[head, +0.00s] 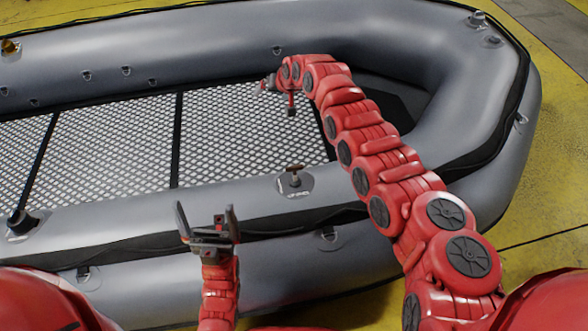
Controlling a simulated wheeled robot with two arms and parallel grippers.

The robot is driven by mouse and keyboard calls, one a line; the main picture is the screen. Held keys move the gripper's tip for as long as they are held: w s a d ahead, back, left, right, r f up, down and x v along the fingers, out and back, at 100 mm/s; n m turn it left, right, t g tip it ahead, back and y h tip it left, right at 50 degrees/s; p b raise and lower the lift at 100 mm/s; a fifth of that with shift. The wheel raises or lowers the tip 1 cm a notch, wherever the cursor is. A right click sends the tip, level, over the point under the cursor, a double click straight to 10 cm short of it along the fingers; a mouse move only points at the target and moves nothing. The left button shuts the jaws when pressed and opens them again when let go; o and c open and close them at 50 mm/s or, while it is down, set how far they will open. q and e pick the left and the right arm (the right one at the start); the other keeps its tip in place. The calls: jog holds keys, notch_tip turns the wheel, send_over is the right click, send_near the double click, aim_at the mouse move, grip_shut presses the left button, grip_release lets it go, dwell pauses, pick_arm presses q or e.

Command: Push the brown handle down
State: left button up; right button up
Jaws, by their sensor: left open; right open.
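The brown handle (295,169) is a small T-shaped grip standing upright on a round grey patch on the near tube of the grey inflatable boat (130,215). My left gripper (205,213) is open and empty, fingers pointing up in the picture, to the left of the handle and apart from it. My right arm reaches over the near tube. Its gripper (279,92) is over the boat's inside, beyond the handle and not touching it. Its fingers are small and partly hidden by the wrist.
The boat's textured floor (110,145) is split by dark seams. A dark round fitting (20,221) sits on the near tube at the left. An orange-brown fitting (10,47) is on the far tube. Yellow ground (530,220) surrounds the boat. The handle's left side is clear.

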jog(key=s+d+n+g+h+b, duration=0.1)
jog(key=s+d+g+h, duration=0.2)
jog(key=s, duration=0.4)
jog(key=g+h+b, duration=0.1)
jog(key=g+h, duration=0.1)
jog(key=g, duration=0.1)
send_over(295, 166)
notch_tip(295, 166, down, 16)
jog(key=shift+s+f+b, duration=0.1)
jog(key=shift+f+b, duration=0.15)
jog(key=shift+b, duration=0.85)
jog(key=shift+c, duration=0.3)
grip_shut()
